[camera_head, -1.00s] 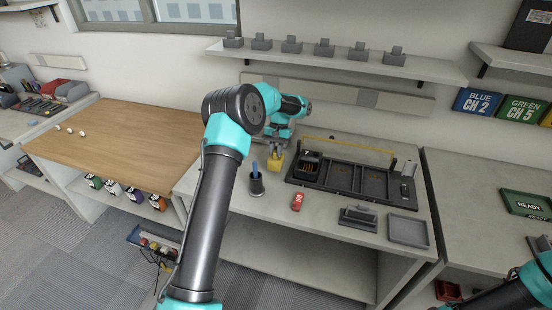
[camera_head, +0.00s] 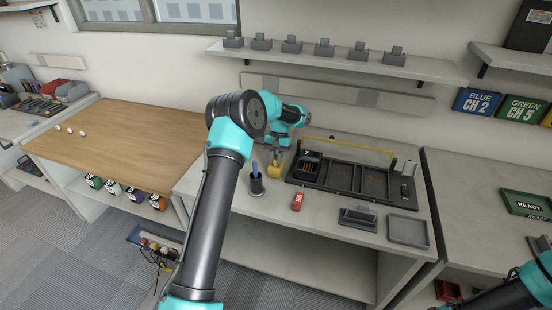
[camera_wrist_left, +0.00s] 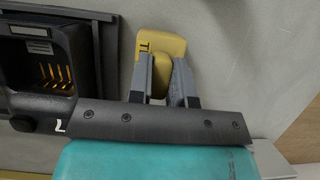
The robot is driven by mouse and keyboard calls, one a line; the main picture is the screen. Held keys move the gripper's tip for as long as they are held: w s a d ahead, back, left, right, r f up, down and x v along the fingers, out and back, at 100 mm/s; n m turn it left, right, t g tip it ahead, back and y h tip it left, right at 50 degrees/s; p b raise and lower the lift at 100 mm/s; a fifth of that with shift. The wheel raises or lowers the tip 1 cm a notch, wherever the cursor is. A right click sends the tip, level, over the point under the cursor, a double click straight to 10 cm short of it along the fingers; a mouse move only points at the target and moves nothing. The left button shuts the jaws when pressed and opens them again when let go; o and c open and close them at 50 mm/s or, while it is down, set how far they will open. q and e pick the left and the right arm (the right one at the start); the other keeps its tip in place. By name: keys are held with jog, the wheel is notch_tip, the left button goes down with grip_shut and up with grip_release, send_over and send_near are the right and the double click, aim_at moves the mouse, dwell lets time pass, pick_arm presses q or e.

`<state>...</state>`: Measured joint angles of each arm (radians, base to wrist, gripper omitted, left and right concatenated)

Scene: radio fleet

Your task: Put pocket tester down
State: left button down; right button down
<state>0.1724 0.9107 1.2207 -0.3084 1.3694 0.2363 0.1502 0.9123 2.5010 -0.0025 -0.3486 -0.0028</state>
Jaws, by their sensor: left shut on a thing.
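The yellow pocket tester (camera_head: 275,171) is on or just above the grey bench top, left of the black tray. In the left wrist view the tester (camera_wrist_left: 178,52) sits between the fingers of my left gripper (camera_wrist_left: 163,72), which is shut on it. The same gripper (camera_head: 276,156) points down over the tester in the head view. Whether the tester's underside touches the bench I cannot tell. My right arm shows only at the lower right corner, and its gripper is out of view.
The black tray (camera_head: 342,190) with a charger (camera_head: 309,166) stands right of the tester. A pen cup (camera_head: 256,184) and a red device (camera_head: 298,201) are in front. A dark stand (camera_head: 358,217) and an empty grey tray (camera_head: 408,231) lie further right. Bare bench surrounds the cup.

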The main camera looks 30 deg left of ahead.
pick_arm(q)
jog(key=c, duration=1.1)
grip_release()
jog(key=shift+o, duration=0.2)
jog(key=shift+r, duration=0.1)
jog(key=v, duration=1.2)
jog(key=shift+o, duration=0.3)
jog(key=shift+w, duration=0.1)
